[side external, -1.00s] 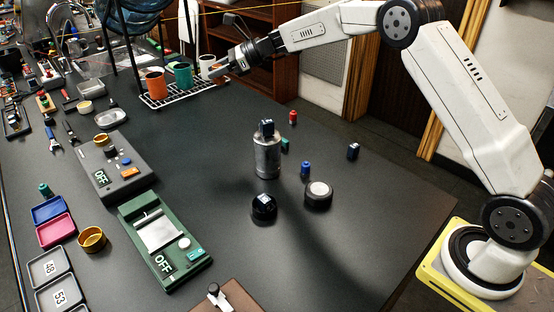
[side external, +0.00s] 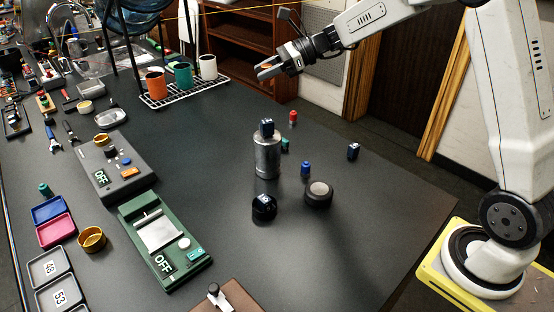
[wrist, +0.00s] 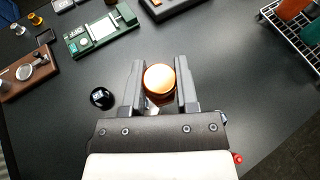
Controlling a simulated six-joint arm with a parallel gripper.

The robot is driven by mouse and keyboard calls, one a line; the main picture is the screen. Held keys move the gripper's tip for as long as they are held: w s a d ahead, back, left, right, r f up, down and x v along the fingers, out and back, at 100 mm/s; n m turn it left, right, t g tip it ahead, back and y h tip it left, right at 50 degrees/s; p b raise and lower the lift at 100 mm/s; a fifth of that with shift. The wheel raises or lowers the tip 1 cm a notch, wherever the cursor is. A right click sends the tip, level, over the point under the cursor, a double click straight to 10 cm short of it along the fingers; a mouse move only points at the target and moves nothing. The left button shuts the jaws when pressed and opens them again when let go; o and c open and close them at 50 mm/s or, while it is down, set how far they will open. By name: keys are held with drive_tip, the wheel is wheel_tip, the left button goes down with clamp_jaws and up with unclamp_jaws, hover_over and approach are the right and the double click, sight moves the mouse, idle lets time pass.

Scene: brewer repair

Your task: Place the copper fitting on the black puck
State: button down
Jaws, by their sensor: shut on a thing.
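My gripper (side external: 264,71) is shut on the copper fitting (wrist: 159,79), which shows as a round orange-copper top between the two fingers in the wrist view.
A silver cylinder (side external: 267,158) with a dark block on top stands behind the puck. A dark round piece with a pale top (side external: 319,193) sits to the puck's right. A green scale (side external: 166,241) lies left. A cup rack (side external: 186,95) stands at the back.

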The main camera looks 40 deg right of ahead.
drive_tip(key=s+n+g, duration=0.1)
drive_tip(key=s, duration=1.5)
hover_over(319, 189)
wheel_tip(319, 189, down, 12)
drive_tip(key=shift+y, duration=0.4)
drive_tip(key=shift+f, duration=2.15)
drive_tip(key=shift+f, duration=1.8)
drive_tip(key=shift+c, duration=1.8)
unclamp_jaws()
drive_tip(key=shift+f, duration=0.1)
